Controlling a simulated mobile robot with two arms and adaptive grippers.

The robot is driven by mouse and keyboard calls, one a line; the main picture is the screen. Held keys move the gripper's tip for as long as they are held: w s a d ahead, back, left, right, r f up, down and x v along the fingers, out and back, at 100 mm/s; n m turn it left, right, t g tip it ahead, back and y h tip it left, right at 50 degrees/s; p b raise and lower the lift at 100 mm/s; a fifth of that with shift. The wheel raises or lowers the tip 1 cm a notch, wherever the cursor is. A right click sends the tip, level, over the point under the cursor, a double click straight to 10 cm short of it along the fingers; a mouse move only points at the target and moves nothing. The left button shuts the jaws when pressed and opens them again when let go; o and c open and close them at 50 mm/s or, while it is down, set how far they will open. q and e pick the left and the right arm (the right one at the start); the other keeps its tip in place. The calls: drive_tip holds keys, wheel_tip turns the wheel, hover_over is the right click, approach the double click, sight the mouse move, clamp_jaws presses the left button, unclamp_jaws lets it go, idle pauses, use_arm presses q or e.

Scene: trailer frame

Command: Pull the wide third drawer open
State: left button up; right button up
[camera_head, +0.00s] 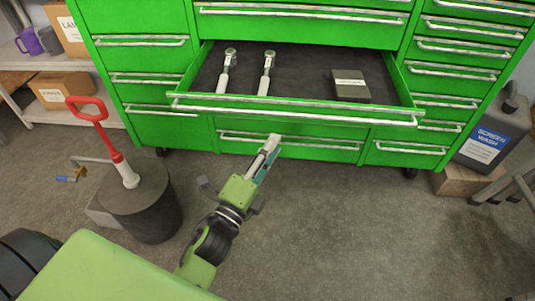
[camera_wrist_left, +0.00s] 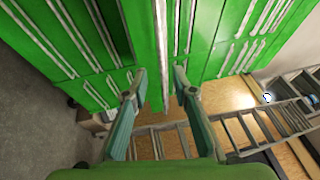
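A green tool cabinet (camera_head: 150,62) fills the back of the head view. One wide drawer (camera_head: 300,80) in its middle column stands pulled out, with its long pale handle (camera_head: 290,108) along the front. The cabinet top is cropped, so I cannot count this drawer from the top. My left gripper (camera_head: 267,148) is below and in front of that handle, near the closed lower drawer (camera_head: 330,143). In the left wrist view the gripper (camera_wrist_left: 163,84) has its fingers apart, with a drawer edge between or beyond them; I cannot tell contact. My right gripper is out of view.
Two wrenches (camera_head: 226,72) and a small box (camera_head: 350,85) lie in the open drawer. A dark drum-like object with a red handle (camera_head: 88,110) stands at left. A screen wash can (camera_head: 490,140) stands at right. The floor (camera_head: 340,220) at front right is clear.

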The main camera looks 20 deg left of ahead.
use_arm(q)
drive_tip(key=shift+v, duration=0.9)
